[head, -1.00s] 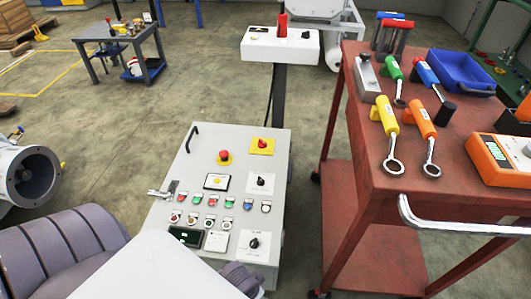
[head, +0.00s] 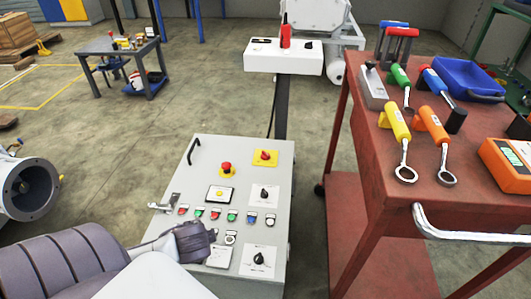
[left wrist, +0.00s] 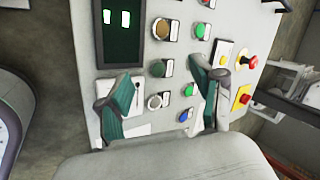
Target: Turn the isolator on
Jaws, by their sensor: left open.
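A grey control panel (head: 180,165) stands in the lower middle of the head view. A red knob on a yellow plate (head: 265,156), which looks like the isolator, is at its upper right. It also shows at the right of the left wrist view (left wrist: 241,97). A red emergency stop (head: 226,168) sits to its left, and black rotary switches (head: 263,194) are below it. My left gripper (head: 195,240) is open over the panel's lower left, hiding part of it. In the left wrist view its fingers (left wrist: 160,95) are apart with buttons behind them. My right gripper is not in view.
A red tool cart (head: 350,215) with several wrenches stands close to the panel's right. A white box (head: 270,58) on a post with a red item is behind the panel. Open floor (head: 110,130) lies to the left.

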